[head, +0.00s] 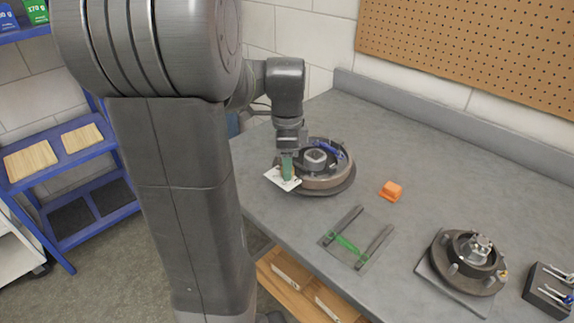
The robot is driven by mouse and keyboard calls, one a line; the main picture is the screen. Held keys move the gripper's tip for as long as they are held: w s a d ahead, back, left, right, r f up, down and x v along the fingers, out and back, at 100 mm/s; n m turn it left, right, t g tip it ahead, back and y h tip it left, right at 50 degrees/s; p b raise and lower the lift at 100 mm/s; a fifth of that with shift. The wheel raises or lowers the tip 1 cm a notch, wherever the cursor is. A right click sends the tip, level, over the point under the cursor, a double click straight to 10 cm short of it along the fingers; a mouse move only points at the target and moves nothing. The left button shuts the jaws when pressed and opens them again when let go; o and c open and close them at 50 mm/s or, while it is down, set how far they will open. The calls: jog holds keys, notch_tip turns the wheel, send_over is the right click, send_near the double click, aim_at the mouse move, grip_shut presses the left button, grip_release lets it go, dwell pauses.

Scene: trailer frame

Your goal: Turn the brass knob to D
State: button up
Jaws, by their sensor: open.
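My gripper (288,165) points down at the left side of a round brake-like assembly (325,181) on the grey bench. A greenish part shows at its fingertips. The jaws are open, though the gap between them is too small to make out. A white card or plate (283,180) with small dark marks lies just under and beside the fingertips, at the bench's near edge. I cannot make out a brass knob or a letter D; the gripper may hide them. I cannot tell whether the fingers touch anything.
On the bench (400,155) are an orange block (391,190), a rail frame with a green strip (348,242), a second round hub assembly (468,263) and a black tool holder (548,291). A blue shelf (70,163) stands at left. The back of the bench is clear.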

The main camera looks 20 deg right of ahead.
jog(key=shift+f, duration=0.4)
jog(key=shift+c, duration=0.4)
jog(key=c, duration=0.9)
